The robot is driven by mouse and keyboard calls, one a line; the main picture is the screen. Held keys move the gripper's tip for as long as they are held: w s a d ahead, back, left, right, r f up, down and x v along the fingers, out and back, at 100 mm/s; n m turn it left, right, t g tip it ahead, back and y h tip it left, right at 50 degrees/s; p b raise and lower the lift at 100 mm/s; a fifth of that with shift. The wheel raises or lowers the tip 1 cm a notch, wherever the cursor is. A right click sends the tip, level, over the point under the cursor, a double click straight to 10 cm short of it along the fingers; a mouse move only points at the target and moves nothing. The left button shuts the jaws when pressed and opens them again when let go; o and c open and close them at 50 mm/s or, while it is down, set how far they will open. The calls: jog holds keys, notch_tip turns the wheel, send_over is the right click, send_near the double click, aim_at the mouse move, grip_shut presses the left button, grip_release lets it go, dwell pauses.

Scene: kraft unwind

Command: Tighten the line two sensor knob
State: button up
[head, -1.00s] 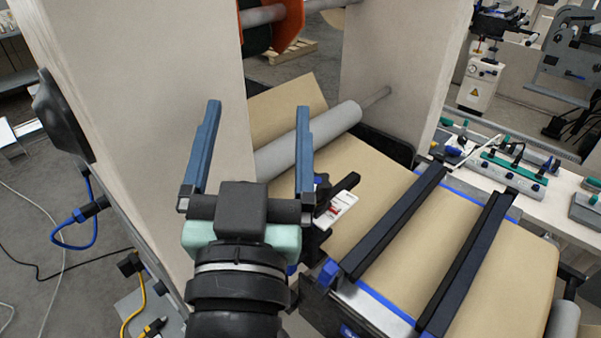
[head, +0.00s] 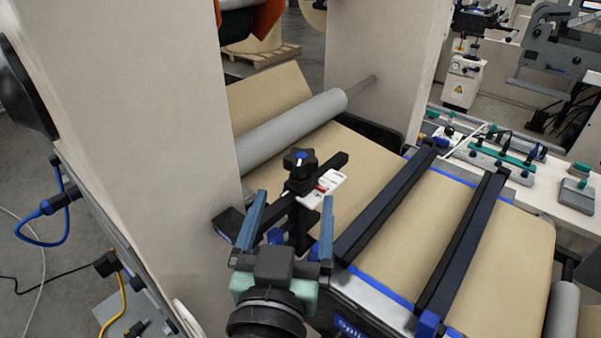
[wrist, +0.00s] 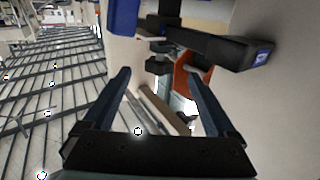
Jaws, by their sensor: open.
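The sensor knob (head: 299,160) is a black lobed knob with a blue centre, on top of a black bracket between the pale machine frame and the brown web. A white sensor plate (head: 322,188) with a red mark sits just right of it. Whether this is line two cannot be read. My gripper (head: 296,197) is open and empty, its blue fingers pointing toward the bracket, with the tips lower in the picture than the knob. In the wrist view, dark bracket parts (wrist: 215,46) lie beyond the open fingers; I cannot clearly pick out the knob there.
The pale frame wall (head: 130,130) stands close at left. A grey roller (head: 292,132) lies behind the knob. Two black bars (head: 463,240) cross the brown web (head: 420,235) at right. A blue cable (head: 45,225) hangs from the frame at left.

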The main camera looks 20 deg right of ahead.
aim_at(300, 170)
jog(key=p+x, duration=0.2)
jog(key=x, duration=0.6)
jog(key=shift+r, duration=0.15)
jog(key=c, duration=1.4)
